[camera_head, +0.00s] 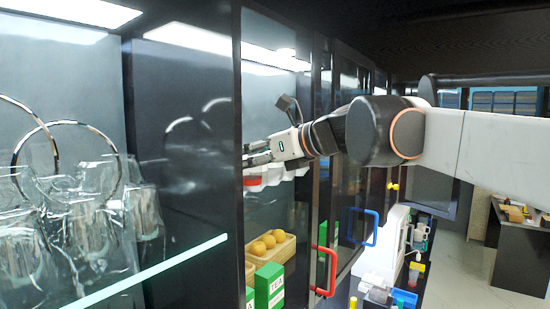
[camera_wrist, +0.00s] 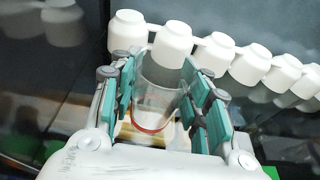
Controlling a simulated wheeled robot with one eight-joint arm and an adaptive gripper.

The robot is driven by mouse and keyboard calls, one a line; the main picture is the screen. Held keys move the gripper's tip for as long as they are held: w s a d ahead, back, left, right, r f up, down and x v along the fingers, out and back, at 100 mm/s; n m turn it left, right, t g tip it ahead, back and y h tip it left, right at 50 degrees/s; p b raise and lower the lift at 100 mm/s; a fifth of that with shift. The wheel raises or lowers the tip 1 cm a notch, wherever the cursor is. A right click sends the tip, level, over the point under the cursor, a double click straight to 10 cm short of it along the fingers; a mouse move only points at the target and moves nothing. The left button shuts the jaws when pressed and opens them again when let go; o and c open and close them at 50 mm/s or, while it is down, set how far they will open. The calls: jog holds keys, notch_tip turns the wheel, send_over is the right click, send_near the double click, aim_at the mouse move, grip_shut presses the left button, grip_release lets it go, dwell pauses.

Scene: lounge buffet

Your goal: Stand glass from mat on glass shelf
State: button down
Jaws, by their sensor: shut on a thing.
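My gripper (camera_head: 262,158) reaches into the open middle bay of the cabinet. In the wrist view its teal-padded fingers (camera_wrist: 162,98) are shut on a clear glass (camera_wrist: 157,100) with a red line near its lower end in the picture. In the head view the glass is hard to make out; a small red patch shows just below the fingers. The mat cannot be made out.
A row of white cups (camera_wrist: 216,52) runs close beyond the held glass. Below are a basket of round buns (camera_head: 268,243) and green tea boxes (camera_head: 268,285). Red (camera_head: 326,270) and blue (camera_head: 364,226) door handles stick out at the right. A dark upright panel (camera_head: 222,150) separates the bays.

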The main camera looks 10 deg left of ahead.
jog(key=c, duration=0.8)
grip_release()
jog(key=v, duration=1.2)
